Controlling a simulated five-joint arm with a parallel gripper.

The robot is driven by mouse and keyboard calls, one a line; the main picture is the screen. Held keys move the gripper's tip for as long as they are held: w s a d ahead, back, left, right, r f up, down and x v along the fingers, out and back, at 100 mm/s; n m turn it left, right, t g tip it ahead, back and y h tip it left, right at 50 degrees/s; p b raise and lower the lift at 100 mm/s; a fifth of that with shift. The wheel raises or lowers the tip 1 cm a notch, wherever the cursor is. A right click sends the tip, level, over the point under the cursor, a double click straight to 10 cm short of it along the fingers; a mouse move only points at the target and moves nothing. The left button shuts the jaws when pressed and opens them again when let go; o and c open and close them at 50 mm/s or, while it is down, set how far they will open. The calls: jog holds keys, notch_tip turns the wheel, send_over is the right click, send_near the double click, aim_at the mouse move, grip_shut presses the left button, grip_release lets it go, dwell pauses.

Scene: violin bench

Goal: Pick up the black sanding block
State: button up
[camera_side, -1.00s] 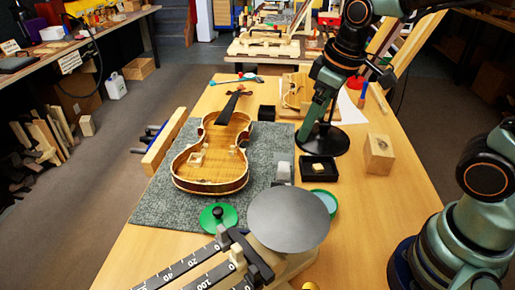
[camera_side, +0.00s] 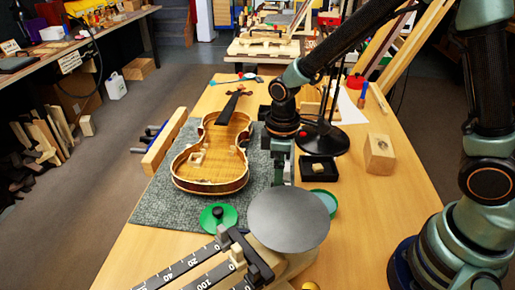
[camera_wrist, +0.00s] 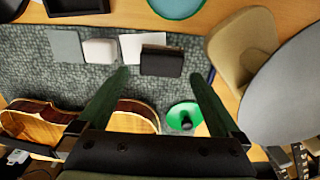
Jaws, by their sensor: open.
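The black sanding block (camera_wrist: 162,62) lies on the grey mat (camera_wrist: 40,80) in the wrist view, next to a white piece (camera_wrist: 140,44). I cannot pick the block out in the side view, where the grey disc and my arm cover that area. My gripper (camera_wrist: 160,74) is open and empty. In the wrist view the block shows between and just beyond its fingertips, with a gap on each side. In the side view my gripper (camera_side: 284,180) points down at the mat's right side, behind the grey disc. Its fingertips and height above the mat are not clear.
The violin (camera_side: 212,155) lies left of my gripper. A green lid with black knob (camera_side: 218,216) and the grey disc (camera_side: 288,218) are in front. A black tray (camera_side: 320,168), green dish (camera_side: 325,201) and wooden block (camera_side: 379,153) stand to the right.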

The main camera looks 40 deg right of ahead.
jog(key=shift+a+f, duration=0.1)
jog(key=shift+f, duration=2.9)
jog(key=c, duration=1.2)
jog(key=shift+o, duration=0.2)
jog(key=shift+r, duration=0.1)
notch_tip(320, 180, up, 20)
